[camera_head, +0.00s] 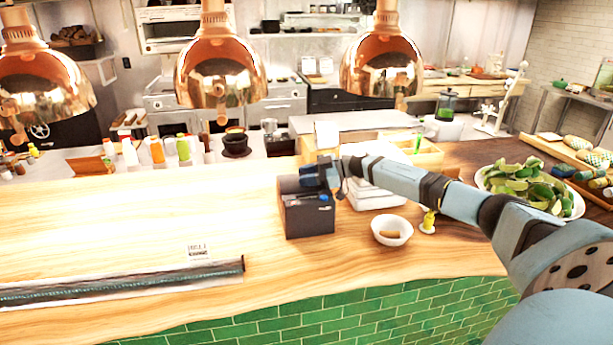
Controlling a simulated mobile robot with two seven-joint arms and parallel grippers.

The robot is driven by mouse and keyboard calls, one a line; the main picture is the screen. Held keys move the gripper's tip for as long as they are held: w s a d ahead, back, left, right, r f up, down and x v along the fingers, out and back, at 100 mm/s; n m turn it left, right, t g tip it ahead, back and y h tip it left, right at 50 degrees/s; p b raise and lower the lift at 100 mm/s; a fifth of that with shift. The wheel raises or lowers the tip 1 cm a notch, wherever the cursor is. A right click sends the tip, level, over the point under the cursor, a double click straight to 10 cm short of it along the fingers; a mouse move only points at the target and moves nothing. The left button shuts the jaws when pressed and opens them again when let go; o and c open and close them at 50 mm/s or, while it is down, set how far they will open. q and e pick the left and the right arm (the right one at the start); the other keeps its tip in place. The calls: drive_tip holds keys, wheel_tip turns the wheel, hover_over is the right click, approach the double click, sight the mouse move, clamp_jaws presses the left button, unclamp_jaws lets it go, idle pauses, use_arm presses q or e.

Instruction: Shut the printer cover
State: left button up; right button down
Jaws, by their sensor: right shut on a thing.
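The printer (309,219) is a small dark box on the wooden counter, near the middle of the view. Its cover (289,184) shows as a dark rounded part at the top left of the box; my gripper hides much of it, so I cannot tell how far it stands open. My right gripper (308,181) reaches in from the right and is at the top of the printer, shut on what looks like the cover. The fingertips are small and partly hidden. My left gripper is not in view.
White stacked containers (372,198) are behind my arm. A plate of limes (530,187) is at the right. A long dark strip (120,285) lies left. Copper lamps (222,70) hang above.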

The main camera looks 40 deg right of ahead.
drive_tip(key=c, duration=0.9)
unclamp_jaws()
drive_tip(key=shift+o, duration=0.2)
wheel_tip(320, 180, up, 20)
drive_tip(key=b, duration=0.1)
